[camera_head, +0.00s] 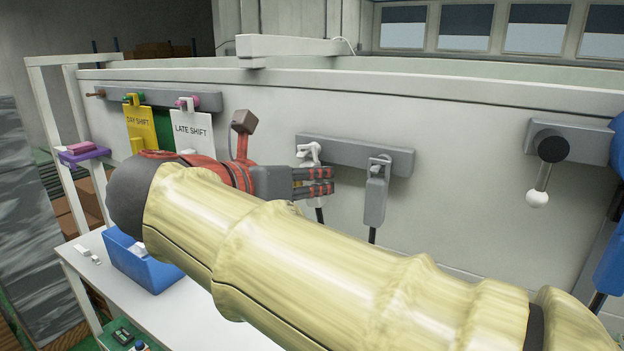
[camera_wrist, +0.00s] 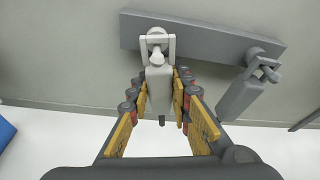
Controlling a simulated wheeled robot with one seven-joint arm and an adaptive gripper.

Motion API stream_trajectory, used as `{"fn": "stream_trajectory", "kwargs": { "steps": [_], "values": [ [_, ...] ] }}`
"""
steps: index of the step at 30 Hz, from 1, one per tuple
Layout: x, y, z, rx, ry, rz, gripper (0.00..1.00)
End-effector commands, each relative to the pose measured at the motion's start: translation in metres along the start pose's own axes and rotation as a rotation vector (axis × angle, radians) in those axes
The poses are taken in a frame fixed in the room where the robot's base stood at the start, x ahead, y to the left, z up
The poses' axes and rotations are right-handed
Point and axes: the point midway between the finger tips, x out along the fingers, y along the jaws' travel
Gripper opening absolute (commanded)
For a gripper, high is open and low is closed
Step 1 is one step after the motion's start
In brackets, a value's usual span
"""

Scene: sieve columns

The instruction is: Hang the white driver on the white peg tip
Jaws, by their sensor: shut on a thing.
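The white driver (camera_wrist: 158,90) is upright, with its handle between my fingers and its square loop at the top. I cannot tell whether the loop rests on the peg. In the head view, the white peg and loop (camera_head: 308,153) overlap above my fingers, and the driver's dark shaft shows below them.
A grey driver (camera_head: 375,200) hangs on the same grey rail (camera_head: 347,152), close to the right. A yellow card (camera_head: 140,128) and a white card (camera_head: 192,132) hang on another rail at left. A blue bin (camera_head: 135,262) stands on the white table (camera_head: 200,315).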

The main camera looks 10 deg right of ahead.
Motion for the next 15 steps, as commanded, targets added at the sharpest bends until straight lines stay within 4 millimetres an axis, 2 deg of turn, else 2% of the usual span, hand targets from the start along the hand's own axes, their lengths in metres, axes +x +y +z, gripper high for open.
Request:
{"fn": "stream_trajectory", "kwargs": {
  "steps": [10, 11, 15],
  "values": [
    [-0.0001, -0.0002, 0.0003, 0.0, 0.0, 0.0, 0.0],
    [-0.0001, -0.0002, 0.0003, 0.0, 0.0, 0.0, 0.22],
    [-0.0001, -0.0002, 0.0003, 0.0, 0.0, 0.0, 0.3]
  ]
}}
